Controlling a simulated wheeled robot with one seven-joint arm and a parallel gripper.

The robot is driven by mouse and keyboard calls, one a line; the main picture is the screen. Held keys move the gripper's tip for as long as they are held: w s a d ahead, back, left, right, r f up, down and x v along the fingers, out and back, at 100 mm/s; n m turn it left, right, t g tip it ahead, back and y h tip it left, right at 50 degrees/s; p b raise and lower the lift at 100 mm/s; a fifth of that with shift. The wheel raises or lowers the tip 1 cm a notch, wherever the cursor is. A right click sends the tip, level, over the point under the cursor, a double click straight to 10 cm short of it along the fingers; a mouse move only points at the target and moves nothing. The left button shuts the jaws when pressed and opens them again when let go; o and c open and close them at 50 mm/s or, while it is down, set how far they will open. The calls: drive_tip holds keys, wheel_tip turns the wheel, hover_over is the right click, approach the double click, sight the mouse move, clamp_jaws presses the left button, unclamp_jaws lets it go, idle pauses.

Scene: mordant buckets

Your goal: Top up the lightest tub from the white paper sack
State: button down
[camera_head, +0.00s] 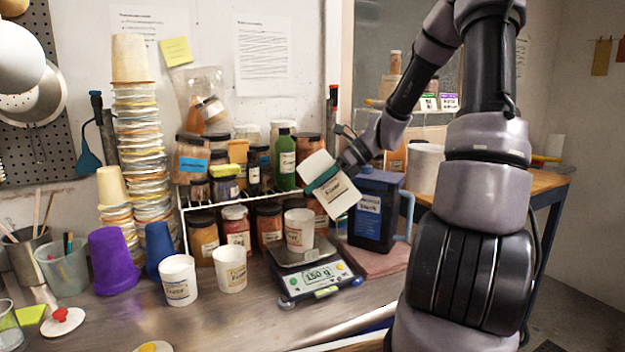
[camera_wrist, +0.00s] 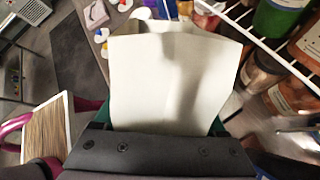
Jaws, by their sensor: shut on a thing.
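The white paper sack (camera_head: 342,198) has a printed label and hangs tilted in my gripper (camera_head: 324,179), whose teal fingers are shut across it. In the wrist view the sack (camera_wrist: 165,85) fills the middle, between the fingers of my gripper (camera_wrist: 160,125); its contents are hidden. A white labelled tub (camera_head: 300,230) stands upright on the digital scale (camera_head: 300,283), just below and left of the sack. The display seems to read 150 g. Two more white labelled tubs, one (camera_head: 178,281) at left and one (camera_head: 230,270) nearer the scale, stand upright on the bench.
A wire rack with jars (camera_head: 203,235) stands close behind the tubs. A dark blue canister (camera_head: 375,215) stands right of the sack. Purple (camera_head: 112,262) and blue (camera_head: 160,245) cups stand at left. The front bench (camera_head: 225,325) is mostly clear.

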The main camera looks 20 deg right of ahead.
sight(319, 198)
drive_tip(key=f+g+h, duration=0.1)
drive_tip(key=m+g+h, duration=0.1)
drive_tip(key=f+g+h, duration=0.1)
drive_tip(key=shift+s+d+f+m, duration=0.3)
drive_tip(key=shift+s+d+f, duration=0.05)
idle(1.4)
drive_tip(key=shift+f+h, duration=0.25)
drive_tip(key=shift+h, duration=0.15)
drive_tip(key=shift+f+g, duration=0.1)
drive_tip(key=shift+g, duration=0.2)
idle(0.5)
drive_tip(key=shift+f+h, duration=0.2)
drive_tip(key=shift+h, duration=0.1)
drive_tip(key=shift+a+f+g, duration=0.1)
drive_tip(key=shift+g, duration=0.2)
idle(0.6)
drive_tip(key=shift+f+m, duration=0.25)
drive_tip(key=shift+m, duration=0.05)
drive_tip(key=shift+h, duration=0.3)
idle(0.5)
